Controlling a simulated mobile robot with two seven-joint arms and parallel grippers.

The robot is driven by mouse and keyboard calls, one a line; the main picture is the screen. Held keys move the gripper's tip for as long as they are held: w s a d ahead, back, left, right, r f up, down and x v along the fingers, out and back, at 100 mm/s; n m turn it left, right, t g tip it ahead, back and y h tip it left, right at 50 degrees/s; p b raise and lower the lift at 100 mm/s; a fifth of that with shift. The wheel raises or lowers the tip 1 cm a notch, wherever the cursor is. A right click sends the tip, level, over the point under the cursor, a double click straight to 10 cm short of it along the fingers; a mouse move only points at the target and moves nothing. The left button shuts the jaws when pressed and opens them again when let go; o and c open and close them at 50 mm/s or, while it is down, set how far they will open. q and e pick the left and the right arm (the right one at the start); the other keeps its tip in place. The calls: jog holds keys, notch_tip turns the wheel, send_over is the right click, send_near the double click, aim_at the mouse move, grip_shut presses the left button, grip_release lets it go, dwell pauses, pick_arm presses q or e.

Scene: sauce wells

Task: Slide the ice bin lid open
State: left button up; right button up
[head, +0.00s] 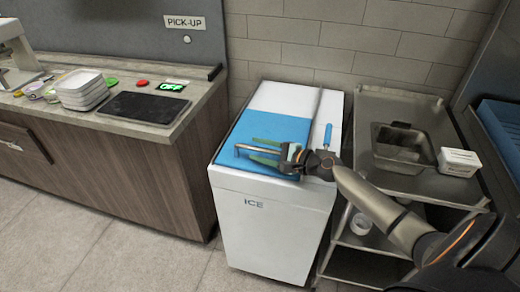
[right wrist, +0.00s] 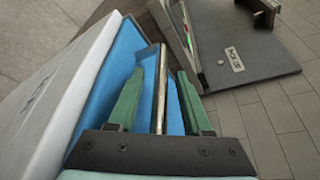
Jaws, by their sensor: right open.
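The ice bin (head: 270,222) is a white box marked ICE. Its blue lid (head: 285,125) lies over the front part of the top, and the rear part of the top is white. A metal bar handle (head: 244,147) runs along the lid. My right gripper (head: 256,151) is over the lid, its green fingers open on either side of the bar. In the right wrist view the bar (right wrist: 161,85) passes between the fingers with a gap on both sides. The blue lid (right wrist: 112,75) also shows there. My left gripper is not in view.
A blue-handled tool (head: 328,135) lies on the bin's right side. A metal cart (head: 385,100) with a sunken pan (head: 402,148) and a white tub (head: 458,162) stands right. The counter (head: 205,98) at left holds stacked white dishes (head: 82,90) and a dark pad (head: 143,107).

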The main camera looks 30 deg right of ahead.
grip_shut()
dwell(0.4)
dwell(1.0)
